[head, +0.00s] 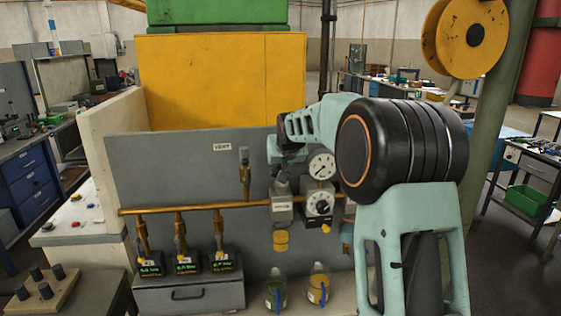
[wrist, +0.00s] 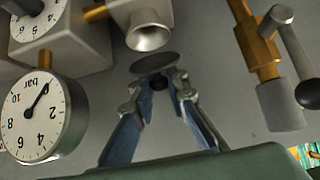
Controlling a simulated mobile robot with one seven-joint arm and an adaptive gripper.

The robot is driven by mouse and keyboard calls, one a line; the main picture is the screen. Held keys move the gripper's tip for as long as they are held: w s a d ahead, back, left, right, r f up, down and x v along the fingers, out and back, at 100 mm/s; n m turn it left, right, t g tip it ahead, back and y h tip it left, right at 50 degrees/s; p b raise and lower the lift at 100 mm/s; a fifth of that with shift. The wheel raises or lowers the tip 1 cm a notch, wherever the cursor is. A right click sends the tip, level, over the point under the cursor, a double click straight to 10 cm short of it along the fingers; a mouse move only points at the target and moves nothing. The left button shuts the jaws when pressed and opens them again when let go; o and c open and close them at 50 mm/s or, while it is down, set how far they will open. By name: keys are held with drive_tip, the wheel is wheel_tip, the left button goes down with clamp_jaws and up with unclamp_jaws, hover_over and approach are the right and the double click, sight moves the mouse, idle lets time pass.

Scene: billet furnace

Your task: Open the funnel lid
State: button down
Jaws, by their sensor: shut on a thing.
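The funnel (wrist: 148,36) is a light grey cone on a grey valve block, and its round mouth shows uncovered in the wrist view. The funnel (head: 281,187) also shows in the head view, below my gripper. The lid (wrist: 154,66) is a dark flat disc, apart from the funnel mouth with a small gap between them. My gripper (wrist: 159,82) is shut on the lid's small dark knob, and its fingertips partly hide that knob. In the head view my gripper (head: 276,155) is above the funnel, and the lid is hard to make out there.
Two dial gauges (head: 321,165) (head: 319,204) sit right of the funnel, close to my arm. A brass pipe (head: 200,207) runs along the grey panel (head: 180,160), with a vertical valve (head: 245,175) left of the funnel. Two bottles (head: 276,292) (head: 319,286) stand below.

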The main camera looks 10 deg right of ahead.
drive_tip(key=shift+w+g, duration=0.35)
drive_tip(key=shift+g, duration=0.4)
drive_tip(key=shift+w+g, duration=0.35)
drive_tip(key=shift+g, duration=0.4)
drive_tip(key=shift+w+g, duration=0.2)
drive_tip(key=shift+g, duration=0.4)
drive_tip(key=c, duration=1.9)
unclamp_jaws()
drive_tip(key=v, duration=1.2)
